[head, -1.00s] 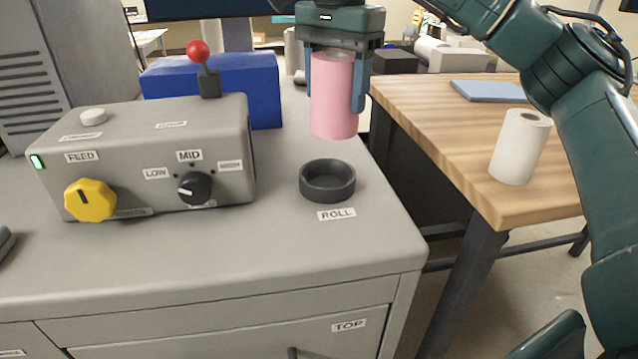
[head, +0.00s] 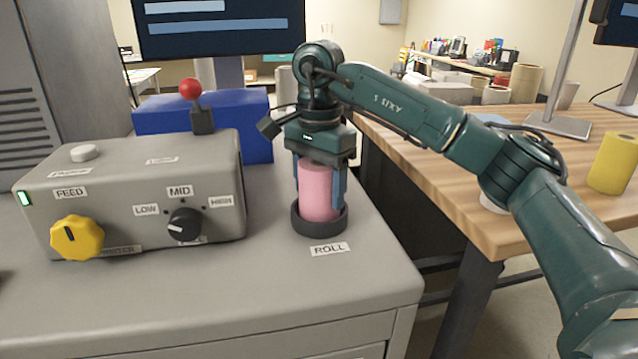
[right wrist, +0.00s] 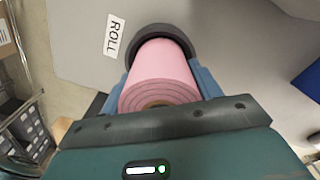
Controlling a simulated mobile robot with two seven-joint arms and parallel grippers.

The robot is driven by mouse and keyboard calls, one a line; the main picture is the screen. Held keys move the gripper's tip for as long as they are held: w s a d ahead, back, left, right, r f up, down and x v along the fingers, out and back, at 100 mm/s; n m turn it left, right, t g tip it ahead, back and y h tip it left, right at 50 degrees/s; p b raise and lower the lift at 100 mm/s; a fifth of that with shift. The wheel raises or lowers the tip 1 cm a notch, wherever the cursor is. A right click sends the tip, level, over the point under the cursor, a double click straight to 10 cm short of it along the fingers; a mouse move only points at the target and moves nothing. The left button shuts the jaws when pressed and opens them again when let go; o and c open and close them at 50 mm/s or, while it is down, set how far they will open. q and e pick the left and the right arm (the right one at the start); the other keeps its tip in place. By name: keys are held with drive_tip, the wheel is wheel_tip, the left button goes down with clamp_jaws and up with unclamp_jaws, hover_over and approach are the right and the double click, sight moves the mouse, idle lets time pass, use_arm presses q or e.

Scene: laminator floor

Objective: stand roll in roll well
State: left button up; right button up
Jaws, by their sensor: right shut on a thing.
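The pink roll (head: 318,192) stands upright with its lower end inside the dark ring-shaped roll well (head: 320,222), behind the ROLL label (head: 330,249). My right gripper (head: 320,190) is above the well, its blue fingers shut on the sides of the roll. In the right wrist view the roll (right wrist: 160,77) lies between the fingers, and its far end is within the rim of the well (right wrist: 160,32). Whether the roll touches the well's floor is hidden. My left gripper is not in view.
A grey control box (head: 130,195) with a yellow knob and a black knob stands left of the well. A blue block (head: 245,122) and red-topped lever (head: 191,90) are behind it. A wooden table (head: 490,215) on the right holds a yellow roll (head: 612,163). The counter's front is clear.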

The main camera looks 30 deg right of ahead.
drive_tip(key=shift+f, duration=0.3)
drive_tip(key=o, duration=1.1)
drive_tip(key=shift+o, duration=0.2)
wheel_tip(320, 180, up, 13)
drive_tip(key=shift+f+p, duration=0.15)
drive_tip(key=shift+p, duration=0.9)
